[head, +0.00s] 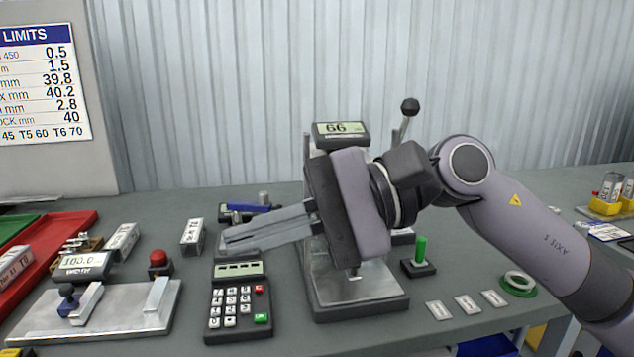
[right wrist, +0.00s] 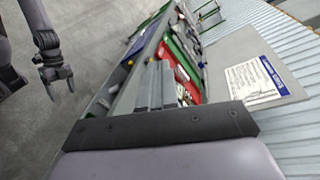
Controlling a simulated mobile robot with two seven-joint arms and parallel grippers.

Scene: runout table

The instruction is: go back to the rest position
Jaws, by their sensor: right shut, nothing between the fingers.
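My right gripper (head: 226,241) reaches in from the right in the head view, its long grey fingers together and pointing left, with nothing between them. It is in the air above the keypad and in front of the test stand. In the right wrist view its shut fingers (right wrist: 158,85) point up the picture along the table. My left gripper (right wrist: 57,78) shows at the upper left of the right wrist view, over the floor beside the table. Its fingers are apart and empty. It is not in the head view.
Below my right gripper is the keypad (head: 240,312). Behind the gripper stands the test stand with a display (head: 341,134) and a lever (head: 408,112). At left are a measuring fixture (head: 140,312), a red button (head: 158,259) and a red tray (head: 72,226).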

